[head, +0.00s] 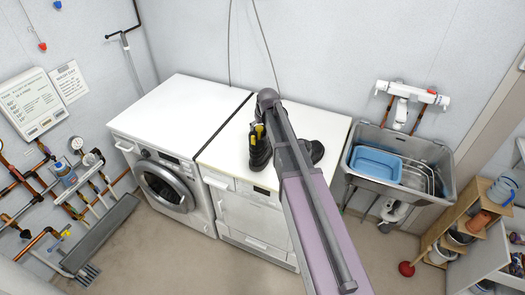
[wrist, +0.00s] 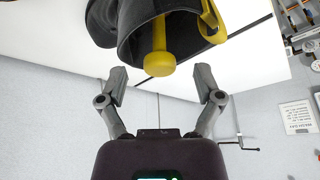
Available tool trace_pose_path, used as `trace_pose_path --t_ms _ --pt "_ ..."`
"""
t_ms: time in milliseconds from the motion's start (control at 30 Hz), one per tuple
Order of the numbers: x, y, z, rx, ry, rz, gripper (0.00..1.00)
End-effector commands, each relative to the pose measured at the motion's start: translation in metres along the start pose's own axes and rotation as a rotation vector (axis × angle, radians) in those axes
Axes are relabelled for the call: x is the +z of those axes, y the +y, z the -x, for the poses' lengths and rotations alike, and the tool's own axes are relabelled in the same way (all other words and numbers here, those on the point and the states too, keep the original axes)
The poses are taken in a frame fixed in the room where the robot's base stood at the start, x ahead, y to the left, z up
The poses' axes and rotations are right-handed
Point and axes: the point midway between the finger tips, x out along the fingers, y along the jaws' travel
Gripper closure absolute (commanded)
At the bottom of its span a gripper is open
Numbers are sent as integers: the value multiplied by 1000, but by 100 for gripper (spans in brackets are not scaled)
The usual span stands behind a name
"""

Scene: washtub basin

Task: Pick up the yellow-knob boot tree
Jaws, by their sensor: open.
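The boot tree's yellow knob (wrist: 159,65) sticks out of the opening of a dark boot (wrist: 130,35) in the wrist view. A yellow loop (wrist: 209,18) shows on that boot's rim. My gripper (wrist: 161,81) is open, with one finger on each side of the knob in the picture and nothing held. I cannot tell the remaining distance to the knob. In the head view the dark boot (head: 259,154) with yellow at its top stands on the right-hand white machine, left of my arm. My arm hides the gripper there.
A second dark boot (head: 316,150) is partly hidden behind my arm. The white worktop (head: 213,95) to the left is clear. A grey sink (head: 375,185) with a blue basin (head: 376,163) stands to the right. A wooden shelf (head: 452,220) is farther right.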

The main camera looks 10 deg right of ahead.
Motion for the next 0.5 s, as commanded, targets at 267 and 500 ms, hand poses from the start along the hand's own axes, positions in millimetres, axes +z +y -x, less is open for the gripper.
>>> trace_pose_path --t_ms 267,500 --pt "0 0 -22 0 0 0 16" --pt "0 0 -24 0 0 0 16"
